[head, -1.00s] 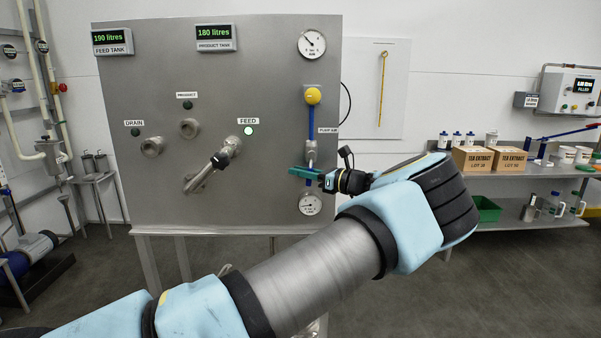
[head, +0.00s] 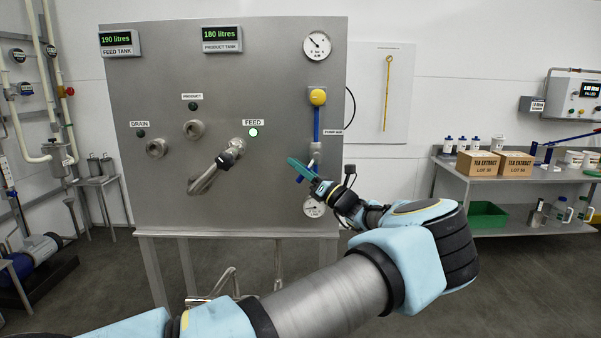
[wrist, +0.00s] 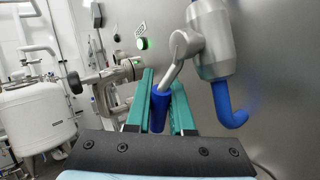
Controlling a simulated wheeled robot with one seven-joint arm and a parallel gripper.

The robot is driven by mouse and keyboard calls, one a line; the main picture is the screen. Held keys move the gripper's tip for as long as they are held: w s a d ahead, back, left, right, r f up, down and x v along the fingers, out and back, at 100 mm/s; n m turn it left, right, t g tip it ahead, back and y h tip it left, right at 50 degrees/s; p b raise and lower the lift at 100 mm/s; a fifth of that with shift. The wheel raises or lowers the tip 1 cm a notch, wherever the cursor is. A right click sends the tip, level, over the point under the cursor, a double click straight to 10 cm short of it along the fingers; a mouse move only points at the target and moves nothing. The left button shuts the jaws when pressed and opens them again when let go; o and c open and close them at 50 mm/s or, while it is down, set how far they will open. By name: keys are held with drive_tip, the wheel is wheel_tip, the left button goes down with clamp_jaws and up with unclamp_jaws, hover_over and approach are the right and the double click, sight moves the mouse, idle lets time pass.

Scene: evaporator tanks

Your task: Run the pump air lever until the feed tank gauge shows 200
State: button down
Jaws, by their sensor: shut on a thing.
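The feed tank gauge (head: 117,39) at the panel's upper left reads 190 litres in green digits. The pump air valve (head: 316,149) is at the panel's right side, below a blue pipe. Its lever shows in the wrist view as a metal arm (wrist: 177,68) sloping down to a blue grip (wrist: 158,110). My gripper (head: 296,166) has green fingers angled up and left in the head view. It is shut on the blue grip, which lies between the fingers in the wrist view. The lever is mostly hidden behind my gripper in the head view.
The product tank display (head: 221,33) reads 180 litres. The FEED lamp (head: 253,132) is lit green. A feed pipe handle (head: 226,160) projects left of my gripper. A shelf (head: 500,180) stands right.

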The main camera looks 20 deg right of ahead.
drive_tip(key=shift+a+r+m+t+h, duration=0.1)
drive_tip(key=shift+r+m+t+h, duration=0.2)
drive_tip(key=shift+m+t, duration=0.4)
drive_tip(key=shift+a+r+m+t+h, duration=0.1)
drive_tip(key=shift+r+m+t+h, duration=0.15)
drive_tip(key=shift+m+t, duration=0.4)
drive_tip(key=shift+r, duration=0.1)
drive_tip(key=shift+w, duration=0.1)
drive_tip(key=c, duration=0.8)
unclamp_jaws()
drive_tip(key=b+v, duration=0.4)
drive_tip(key=v, duration=0.7)
idle(4.1)
